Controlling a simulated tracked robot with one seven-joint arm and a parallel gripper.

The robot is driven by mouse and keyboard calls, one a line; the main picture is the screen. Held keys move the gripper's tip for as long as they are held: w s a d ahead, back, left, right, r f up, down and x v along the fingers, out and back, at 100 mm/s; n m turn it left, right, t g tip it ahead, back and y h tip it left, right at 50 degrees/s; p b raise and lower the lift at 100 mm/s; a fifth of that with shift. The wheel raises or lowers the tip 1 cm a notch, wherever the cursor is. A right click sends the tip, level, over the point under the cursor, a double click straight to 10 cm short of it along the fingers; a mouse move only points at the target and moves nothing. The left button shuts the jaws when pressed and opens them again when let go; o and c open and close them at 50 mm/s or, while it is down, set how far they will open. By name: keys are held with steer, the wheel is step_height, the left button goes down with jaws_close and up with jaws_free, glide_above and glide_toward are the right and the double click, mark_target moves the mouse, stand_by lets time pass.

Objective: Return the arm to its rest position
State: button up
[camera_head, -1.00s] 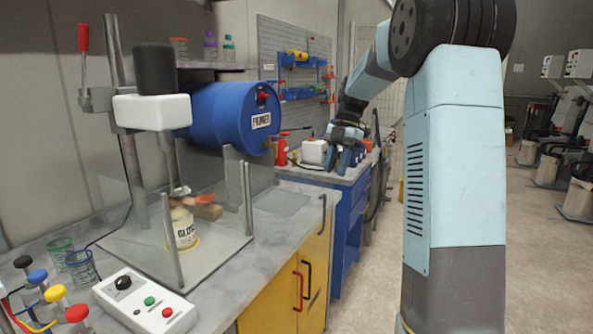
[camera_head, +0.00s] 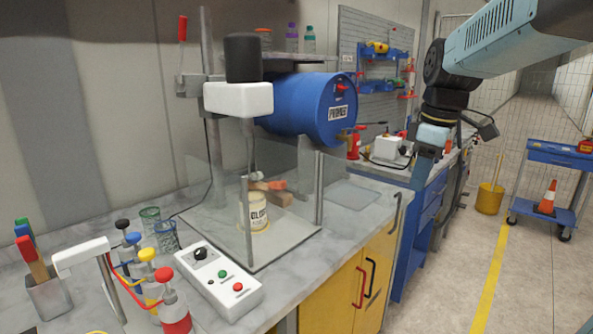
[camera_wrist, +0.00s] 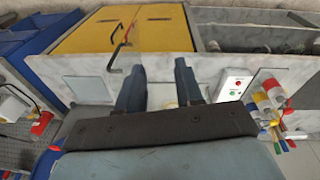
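My arm (camera_head: 510,40) reaches in from the upper right in the head view, and my gripper (camera_head: 424,172) hangs at its end. It appears in front of the blue cabinet at the end of the marble-topped bench (camera_head: 350,213). In the wrist view my gripper (camera_wrist: 160,84) has its two dark fingers apart with a clear gap between them. Nothing is held between them. The wrist view looks towards the bench, with the yellow cabinet doors (camera_wrist: 130,30) beyond the fingers.
On the bench stand a glass-shielded mixer (camera_head: 240,99), a GLOSS can (camera_head: 256,211), a control box (camera_head: 218,280) and colour-topped bottles (camera_head: 174,306). A blue barrel (camera_head: 310,108) lies behind. A blue trolley (camera_head: 545,153) and yellow bucket (camera_head: 489,198) stand right. The floor between is clear.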

steer(key=s+a+f+m+t, duration=0.1)
steer(key=s+f+m+t, duration=0.3)
steer(key=s+m, duration=0.7)
steer(key=shift+s+a+f+h, duration=0.25)
steer(key=shift+s+h, duration=0.15)
steer(key=shift+s, duration=0.85)
steer(key=shift+d, duration=0.1)
